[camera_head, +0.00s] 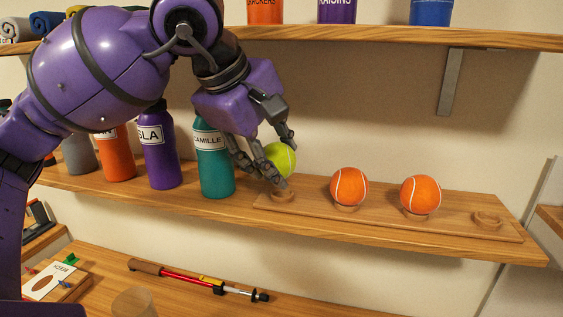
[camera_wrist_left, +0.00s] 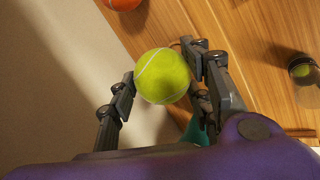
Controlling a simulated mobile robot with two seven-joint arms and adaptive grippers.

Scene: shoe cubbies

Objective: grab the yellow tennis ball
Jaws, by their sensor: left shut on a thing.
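The yellow tennis ball (camera_head: 279,158) is held between the fingers of my left gripper (camera_head: 272,163) in the head view. It sits just above the leftmost ring (camera_head: 284,195) of a wooden holder board and looks lifted clear of it. In the left wrist view the ball (camera_wrist_left: 163,76) lies between the two fingers of the gripper (camera_wrist_left: 160,82), partly covered by the right finger. My right gripper is not in view.
Two orange balls (camera_head: 349,187) (camera_head: 420,195) sit on the holder board (camera_head: 385,222); its right ring (camera_head: 488,220) is empty. A teal bottle (camera_head: 214,165) stands close left of my gripper, beside a purple bottle (camera_head: 158,150). An upper shelf (camera_head: 380,38) runs overhead.

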